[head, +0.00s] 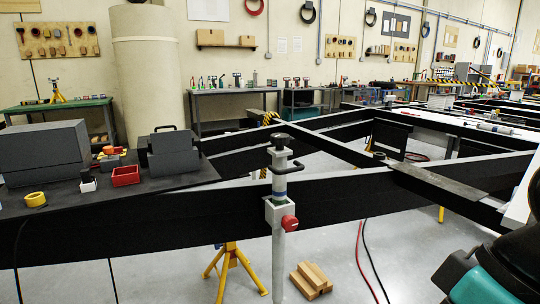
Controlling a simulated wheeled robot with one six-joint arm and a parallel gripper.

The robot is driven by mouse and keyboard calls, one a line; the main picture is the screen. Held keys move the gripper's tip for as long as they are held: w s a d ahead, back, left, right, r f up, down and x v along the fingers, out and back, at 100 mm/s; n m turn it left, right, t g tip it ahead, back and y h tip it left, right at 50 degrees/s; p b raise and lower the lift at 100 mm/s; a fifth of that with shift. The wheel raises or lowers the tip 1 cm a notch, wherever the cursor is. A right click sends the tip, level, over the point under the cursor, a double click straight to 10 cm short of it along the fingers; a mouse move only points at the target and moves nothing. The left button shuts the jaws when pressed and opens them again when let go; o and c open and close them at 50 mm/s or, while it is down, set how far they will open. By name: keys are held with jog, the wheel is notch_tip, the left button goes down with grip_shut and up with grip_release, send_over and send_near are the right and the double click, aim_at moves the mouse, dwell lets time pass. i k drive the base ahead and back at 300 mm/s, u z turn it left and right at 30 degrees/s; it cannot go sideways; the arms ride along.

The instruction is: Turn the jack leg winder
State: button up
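Part of my arm, teal and black, shows at the lower right edge, well to the right of the jack leg. My gripper is out of view, so its fingers cannot be seen.
The near chassis beam (355,195) runs across the picture. A dark bench top (75,202) with grey boxes, a red tray (125,176) and a yellow ring (35,199) lies left. A yellow stand (230,262) and wooden blocks (311,279) are on the floor below the beam.

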aim_at(279, 140)
jog(key=u, duration=0.5)
jog(key=k, duration=0.6)
jog(key=u, duration=1.15)
jog(key=i, duration=1.3)
jog(key=z, duration=0.85)
jog(key=i, duration=0.4)
jog(key=z, duration=0.4)
